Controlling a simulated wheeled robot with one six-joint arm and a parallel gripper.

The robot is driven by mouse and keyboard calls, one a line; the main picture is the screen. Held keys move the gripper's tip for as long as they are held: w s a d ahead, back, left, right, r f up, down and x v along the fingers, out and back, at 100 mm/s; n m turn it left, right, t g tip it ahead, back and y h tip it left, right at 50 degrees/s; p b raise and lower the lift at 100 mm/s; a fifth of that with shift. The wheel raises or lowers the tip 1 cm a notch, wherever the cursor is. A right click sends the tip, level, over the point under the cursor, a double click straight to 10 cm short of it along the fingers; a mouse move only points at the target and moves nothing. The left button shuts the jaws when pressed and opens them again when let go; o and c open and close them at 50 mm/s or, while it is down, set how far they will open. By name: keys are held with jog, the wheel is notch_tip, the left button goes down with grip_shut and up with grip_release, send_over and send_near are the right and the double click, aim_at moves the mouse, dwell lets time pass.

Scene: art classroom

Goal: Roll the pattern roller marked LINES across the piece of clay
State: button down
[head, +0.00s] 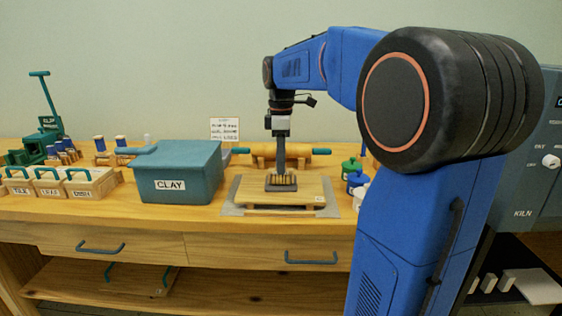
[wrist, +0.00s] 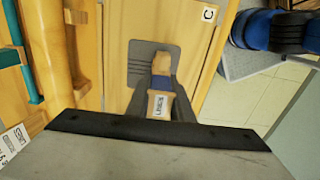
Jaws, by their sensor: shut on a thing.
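My gripper (head: 281,168) points down over the wooden board (head: 250,190) in the middle of the bench. In the wrist view my gripper (wrist: 161,90) is shut on the pattern roller (wrist: 160,104), a wooden handle with a blue band and a label that reads LINES. The piece of clay (wrist: 138,72) is a flat grey slab on the board, under and beside the roller. The clay (head: 282,188) also shows in the head view below my gripper. Whether the roller touches the clay cannot be told.
A teal CLAY box (head: 178,172) stands left of the board. A large wooden rolling pin (head: 280,152) with teal handles lies behind it. Small paint jars (head: 352,176) stand to the right. Labelled wooden boxes (head: 55,183) and more rollers are at the left.

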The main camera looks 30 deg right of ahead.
jog(key=shift+s+a, duration=0.15)
jog(key=shift+s, duration=0.1)
jog(key=shift+s+a+f, duration=0.15)
jog(key=shift+s+a, duration=0.15)
jog(key=shift+s, duration=0.15)
jog(key=shift+s+a, duration=0.25)
jog(key=shift+s, duration=0.15)
jog(key=shift+s+a, duration=0.15)
jog(key=shift+s, duration=0.1)
jog(key=shift+r, duration=0.2)
dwell(0.4)
notch_tip(320, 180, up, 8)
dwell(0.9)
